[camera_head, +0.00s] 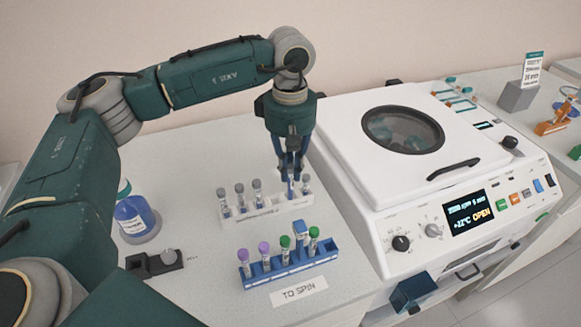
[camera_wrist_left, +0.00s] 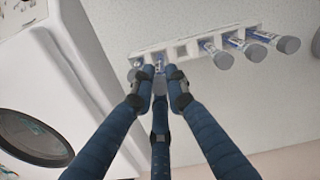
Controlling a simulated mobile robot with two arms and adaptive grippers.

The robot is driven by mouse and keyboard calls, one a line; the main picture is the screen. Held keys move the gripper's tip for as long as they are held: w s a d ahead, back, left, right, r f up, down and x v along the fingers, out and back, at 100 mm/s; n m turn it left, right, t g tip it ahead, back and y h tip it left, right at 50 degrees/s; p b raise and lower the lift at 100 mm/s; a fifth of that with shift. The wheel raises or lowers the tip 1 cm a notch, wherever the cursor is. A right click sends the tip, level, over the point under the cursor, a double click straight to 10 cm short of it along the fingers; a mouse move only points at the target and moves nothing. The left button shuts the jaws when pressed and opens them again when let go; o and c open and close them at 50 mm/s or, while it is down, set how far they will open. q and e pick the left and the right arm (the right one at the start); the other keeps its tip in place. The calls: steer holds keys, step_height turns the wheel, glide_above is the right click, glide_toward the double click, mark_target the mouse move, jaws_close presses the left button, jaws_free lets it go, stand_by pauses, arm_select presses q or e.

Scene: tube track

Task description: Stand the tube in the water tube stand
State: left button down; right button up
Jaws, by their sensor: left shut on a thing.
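My left gripper (camera_head: 291,172) is shut on a tube, fingers pointing down over the right part of a white tube stand (camera_head: 268,211). An empty square slot (camera_wrist_left: 181,51) lies beside the held tube. My right gripper is out of view.
A blue rack (camera_head: 290,266) with purple- and green-capped tubes stands in front, behind a "TO SPIN" label (camera_head: 299,291). A white centrifuge (camera_head: 400,160) is close on the right, its display reading OPEN. A blue-labelled bottle (camera_head: 135,220) and a dark block (camera_head: 155,262) are left.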

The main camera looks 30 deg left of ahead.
arm_select(q)
steer(key=shift+f, duration=0.35)
steer(key=c, duration=1.7)
jaws_free()
steer(key=shift+o, duration=0.2)
step_height(320, 180, up, 12)
